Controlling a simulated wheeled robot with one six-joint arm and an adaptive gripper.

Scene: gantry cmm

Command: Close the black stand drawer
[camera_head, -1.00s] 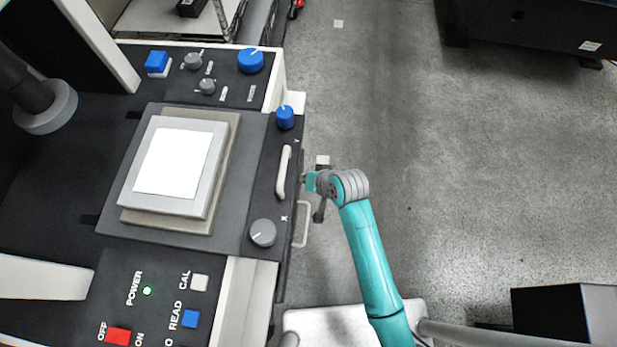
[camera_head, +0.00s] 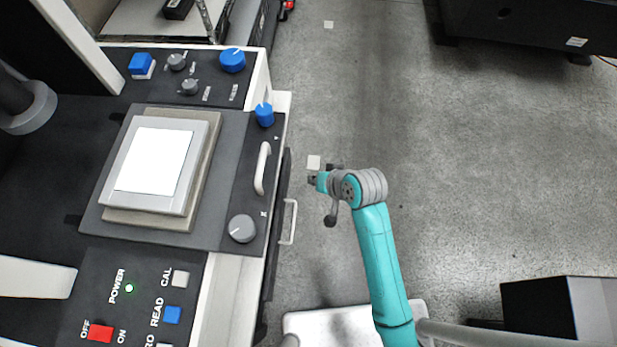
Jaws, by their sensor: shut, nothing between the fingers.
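The black stand drawer (camera_head: 281,190) is under the right edge of the measuring machine. Only a narrow black strip of it and its pale bar handle (camera_head: 292,222) show in the head view, so I cannot tell exactly how far it stands out. My gripper (camera_head: 313,180) is right of the drawer, near the handle's far end, pointing left. It is small in the picture, shut and empty. A visible gap of floor lies between it and the drawer front.
The machine top carries a control panel (camera_head: 125,312), knobs and a grey block with a white plate (camera_head: 152,160). A white bar handle (camera_head: 262,168) sits on the machine's right edge, above the drawer. Open floor (camera_head: 470,170) lies to the right. A dark box (camera_head: 540,308) stands at lower right.

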